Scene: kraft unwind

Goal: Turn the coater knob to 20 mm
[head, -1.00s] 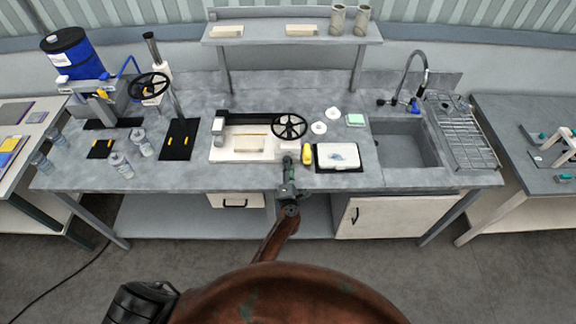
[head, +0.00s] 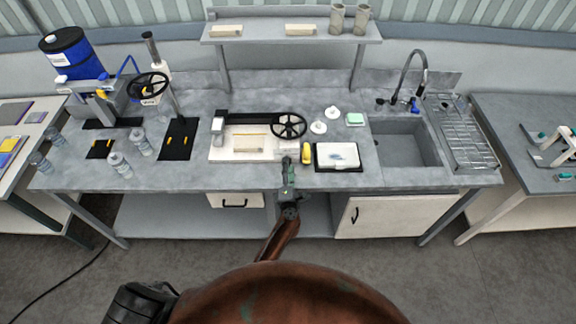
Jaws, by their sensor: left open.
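The coater (head: 232,149) is a white flat machine with a black bar along its back, in the middle of the grey bench. A black spoked handwheel (head: 289,126) stands at its right end; I cannot make out a scale or a separate knob. My left gripper (head: 287,163) is open and small in view, at the bench's front edge just below the coater's right end. It points toward the handwheel, with a gap between them, and holds nothing that I can see. My right gripper is not in view.
A yellow object (head: 306,153) and a black-rimmed tray (head: 338,166) lie close to the right of my left gripper. White round lids (head: 318,127) lie beyond. A sink (head: 406,150) is further right. Jars (head: 121,165) and presses stand at the left.

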